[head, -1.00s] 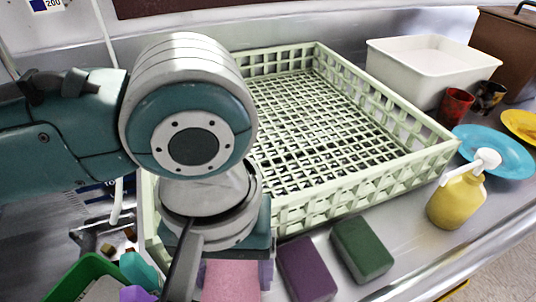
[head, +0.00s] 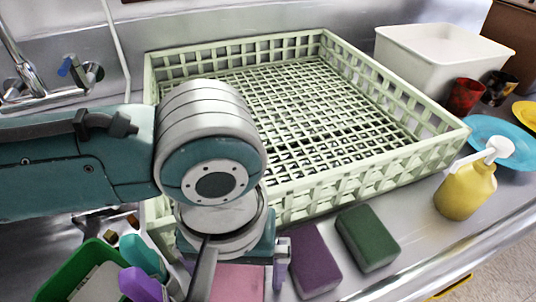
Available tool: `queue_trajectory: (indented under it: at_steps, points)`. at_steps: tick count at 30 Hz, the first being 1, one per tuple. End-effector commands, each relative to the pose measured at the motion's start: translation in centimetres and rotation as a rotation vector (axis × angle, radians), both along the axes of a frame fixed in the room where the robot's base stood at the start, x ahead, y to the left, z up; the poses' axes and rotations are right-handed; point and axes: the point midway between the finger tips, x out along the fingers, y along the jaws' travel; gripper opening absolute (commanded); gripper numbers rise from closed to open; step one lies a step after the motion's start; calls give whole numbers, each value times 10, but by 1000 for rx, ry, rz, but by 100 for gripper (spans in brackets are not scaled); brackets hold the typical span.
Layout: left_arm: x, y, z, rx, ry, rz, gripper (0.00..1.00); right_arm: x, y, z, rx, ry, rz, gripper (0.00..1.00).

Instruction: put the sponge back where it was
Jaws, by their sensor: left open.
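Three block sponges lie in a row on the steel counter in front of the rack: a pink one (head: 238,284), a purple one (head: 314,262) and a green one (head: 368,238). My left gripper (head: 236,268) points down over the pink sponge and is open. One finger shows between the pink and purple sponges, with a gap beside the pink one. The gripper body and wrist hide the pink sponge's far part. The other finger is mostly hidden. My right gripper is out of view.
A pale green dish rack (head: 440,150) stands just behind the sponges. A yellow pump bottle (head: 466,192) is at the right. A white tub (head: 430,62), cups (head: 466,96) and a blue plate (head: 500,138) stand beyond. A green bin (head: 80,270) is at lower left.

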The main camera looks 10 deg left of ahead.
Motion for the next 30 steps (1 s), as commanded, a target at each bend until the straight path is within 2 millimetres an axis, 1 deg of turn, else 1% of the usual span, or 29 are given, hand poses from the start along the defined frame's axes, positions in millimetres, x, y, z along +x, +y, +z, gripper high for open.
queue_trajectory:
  at_steps: [5, 8, 11, 18, 21, 25, 30]
  points:
    - [0, 0, 1, 0, -1, 0, 100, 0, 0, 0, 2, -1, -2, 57]
    - [1, 0, 7, -2, -2, -1, 100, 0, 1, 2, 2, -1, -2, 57]
    - [1, -1, 23, -3, -3, 0, 100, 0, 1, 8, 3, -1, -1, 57]
    - [1, -1, 78, -4, -4, -1, 100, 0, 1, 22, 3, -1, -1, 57]
    - [1, -1, 97, -3, -4, 0, 100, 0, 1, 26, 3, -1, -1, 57]
    - [0, -1, 115, -3, -1, 0, 100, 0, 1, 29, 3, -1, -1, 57]
    - [0, 0, 123, -1, 0, 1, 100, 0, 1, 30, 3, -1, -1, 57]
